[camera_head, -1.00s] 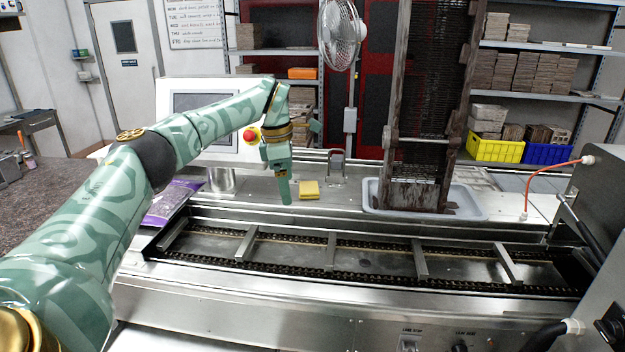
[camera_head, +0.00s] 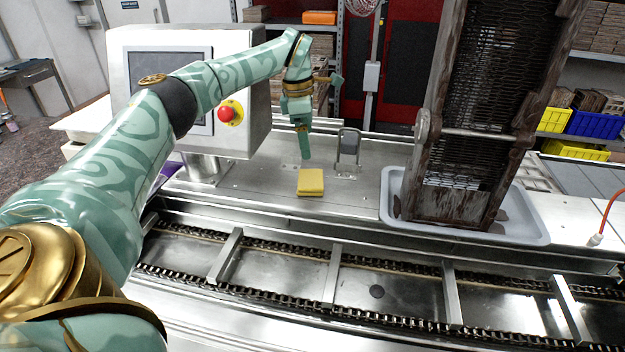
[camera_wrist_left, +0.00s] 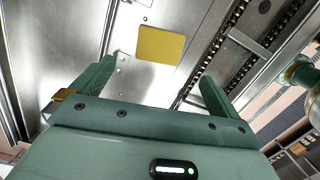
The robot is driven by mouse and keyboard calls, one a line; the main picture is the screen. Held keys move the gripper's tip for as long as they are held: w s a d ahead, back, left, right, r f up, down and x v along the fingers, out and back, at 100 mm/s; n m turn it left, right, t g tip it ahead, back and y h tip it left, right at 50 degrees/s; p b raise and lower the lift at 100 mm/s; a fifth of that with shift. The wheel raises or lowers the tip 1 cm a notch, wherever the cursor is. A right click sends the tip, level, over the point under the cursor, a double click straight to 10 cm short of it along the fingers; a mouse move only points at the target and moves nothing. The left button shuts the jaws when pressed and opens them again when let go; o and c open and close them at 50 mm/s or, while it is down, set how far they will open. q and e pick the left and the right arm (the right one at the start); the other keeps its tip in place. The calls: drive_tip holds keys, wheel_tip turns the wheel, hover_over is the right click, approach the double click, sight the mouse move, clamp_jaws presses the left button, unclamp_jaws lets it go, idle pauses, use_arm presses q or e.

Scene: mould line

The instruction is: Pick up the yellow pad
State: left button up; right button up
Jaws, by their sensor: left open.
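The yellow pad (camera_head: 311,182) lies flat on the steel ledge behind the conveyor trough. My left gripper (camera_head: 306,152) points down above the ledge, a little behind the pad in the head view, and does not touch it. In the left wrist view the yellow pad (camera_wrist_left: 161,44) shows whole, beyond the fingertips and between their lines. The two fingers of my left gripper (camera_wrist_left: 156,72) are spread wide with nothing between them. My right gripper is not in view.
A metal bracket (camera_head: 347,152) stands just right of the pad. A grey tray (camera_head: 393,205) holds a tall, dark mesh frame (camera_head: 470,110) farther right. A monitor with a red button (camera_head: 226,113) stands at left. The chain conveyor (camera_head: 390,280) runs in front.

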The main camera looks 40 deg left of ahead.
use_arm(q)
hover_over(311, 178)
drive_tip(key=f, duration=0.5)
drive_tip(key=shift+s+a+f+b, duration=0.25)
drive_tip(key=shift+a+f+b, duration=0.1)
drive_tip(key=shift+a, duration=0.05)
drive_tip(key=f, duration=0.5)
drive_tip(key=shift+w+d+f+b, duration=0.25)
drive_tip(key=shift+f+b, duration=0.1)
drive_tip(key=shift+f, duration=0.05)
drive_tip(key=shift+c, duration=0.3)
drive_tip(key=c, duration=0.8)
